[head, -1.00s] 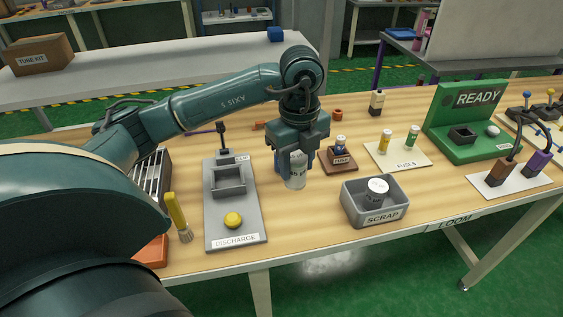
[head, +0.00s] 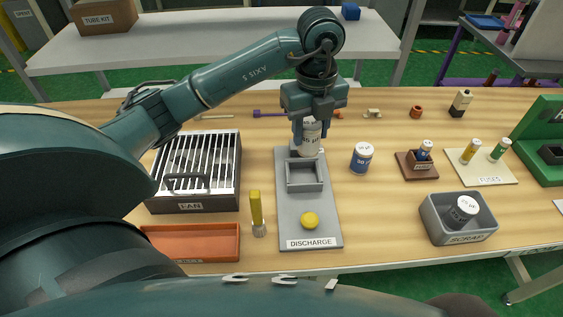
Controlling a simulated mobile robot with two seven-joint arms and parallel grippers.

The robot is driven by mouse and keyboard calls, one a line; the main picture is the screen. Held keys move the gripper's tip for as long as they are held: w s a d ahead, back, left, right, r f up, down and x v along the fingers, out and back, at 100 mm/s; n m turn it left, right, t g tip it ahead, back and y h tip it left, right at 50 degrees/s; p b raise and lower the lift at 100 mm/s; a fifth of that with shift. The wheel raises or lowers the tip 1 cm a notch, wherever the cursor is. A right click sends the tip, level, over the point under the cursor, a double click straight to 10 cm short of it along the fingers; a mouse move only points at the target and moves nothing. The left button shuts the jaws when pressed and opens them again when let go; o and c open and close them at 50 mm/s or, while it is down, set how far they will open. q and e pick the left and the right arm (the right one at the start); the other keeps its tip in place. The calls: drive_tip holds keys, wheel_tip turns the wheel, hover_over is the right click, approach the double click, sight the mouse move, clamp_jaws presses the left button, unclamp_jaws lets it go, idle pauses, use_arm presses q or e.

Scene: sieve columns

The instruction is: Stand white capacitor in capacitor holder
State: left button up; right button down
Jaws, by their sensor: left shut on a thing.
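My left gripper (head: 311,134) is shut on a white capacitor (head: 310,145), a printed can held upright. The can shows over the back part of the grey discharge board (head: 309,239), just behind a square grey open-topped holder (head: 305,185). The gap under the can is hard to judge. A second holder, a dark square socket (head: 552,152), sits on the green stand at the right edge; which one is the capacitor holder is not labelled. A blue-and-white can (head: 361,158) stands on the table right of the board. My right gripper is not in view.
A yellow button (head: 310,220) is at the board's front. A scrap bin (head: 440,233) holding another white can, a fuse mat (head: 484,178) and a small brown block (head: 416,168) are right.

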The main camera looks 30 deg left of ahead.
use_arm(q)
drive_tip(key=shift+a, duration=0.15)
wheel_tip(320, 180, down, 10)
drive_tip(key=shift+a+r, duration=0.1)
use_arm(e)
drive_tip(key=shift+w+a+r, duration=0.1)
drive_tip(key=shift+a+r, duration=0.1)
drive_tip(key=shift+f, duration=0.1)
use_arm(q)
drive_tip(key=o, duration=1)
drive_tip(key=shift+f, duration=0.2)
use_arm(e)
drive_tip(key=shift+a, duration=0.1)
use_arm(q)
drive_tip(key=shift+r, duration=0.1)
drive_tip(key=shift+r, duration=0.3)
wheel_tip(320, 180, up, 12)
drive_tip(key=shift+f, duration=0.2)
